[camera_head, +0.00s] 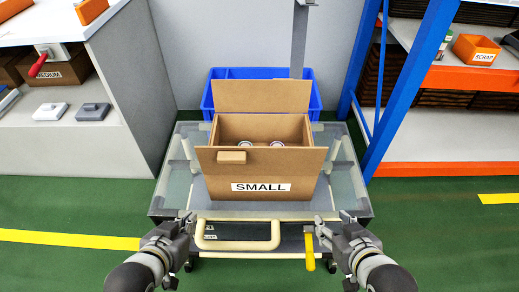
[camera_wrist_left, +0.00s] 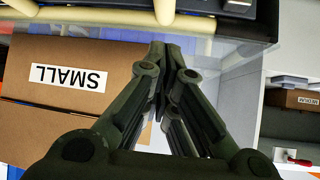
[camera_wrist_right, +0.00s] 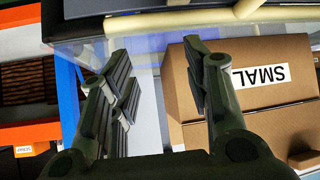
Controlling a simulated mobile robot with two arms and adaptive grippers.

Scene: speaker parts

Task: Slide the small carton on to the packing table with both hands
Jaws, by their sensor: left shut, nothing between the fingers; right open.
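The small carton (camera_head: 262,189) is brown, labelled SMALL, and stands upright on a glass-topped cart (camera_head: 345,190). Its top flaps are open, and two round pale parts (camera_head: 276,144) show inside. My left gripper (camera_head: 188,218) is shut and empty near the cart's front left corner; the carton also shows in the left wrist view (camera_wrist_left: 65,80), beside the fingers. My right gripper (camera_head: 330,218) is open and empty near the front right corner. In the right wrist view the carton (camera_wrist_right: 260,95) is close beside one finger; I cannot tell whether they touch. Which surface is the packing table is unclear.
A cream handle (camera_head: 238,244) and a yellow lever (camera_head: 309,250) are at the cart's front. A blue bin (camera_head: 213,88) stands behind. A grey bench (camera_head: 130,75) is at left, with a MEDIUM carton (camera_head: 62,70). Shelving with a blue post (camera_head: 408,85) is at right.

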